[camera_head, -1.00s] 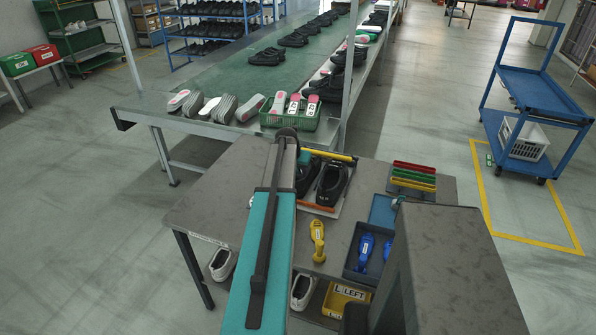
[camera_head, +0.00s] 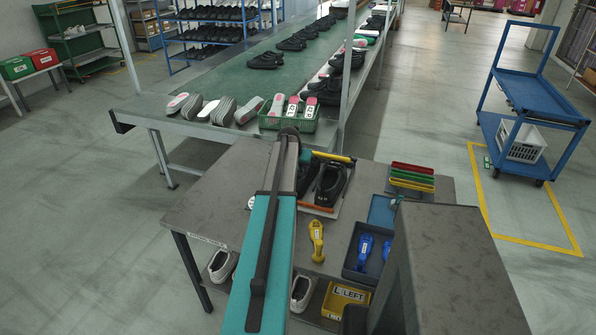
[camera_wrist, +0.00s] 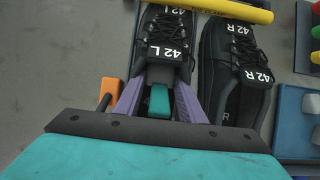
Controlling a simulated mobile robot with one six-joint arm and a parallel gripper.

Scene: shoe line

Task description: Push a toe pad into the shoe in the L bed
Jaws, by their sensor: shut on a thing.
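The black shoe marked 42 L (camera_wrist: 166,45) lies in the left bed, beside the black shoe marked 42 R (camera_wrist: 238,70). In the head view the L shoe (camera_head: 308,172) is partly hidden by my arm, while the R shoe (camera_head: 331,184) is clear. My gripper (camera_wrist: 160,101) has purple fingers on both sides of a small green piece, which looks like the toe pad (camera_wrist: 159,102). The fingers are shut on it and reach over the L shoe's opening, behind its 42 L tongue. How deep the pad sits cannot be told.
A yellow bar (camera_wrist: 225,9) crosses above the shoe toes. An orange part (camera_wrist: 110,91) stands close left of my fingers. Red, green and yellow strips (camera_head: 412,177) and a tray (camera_head: 350,264) with blue foot-shaped tools lie to the right. A yellow tool (camera_head: 316,240) lies in front.

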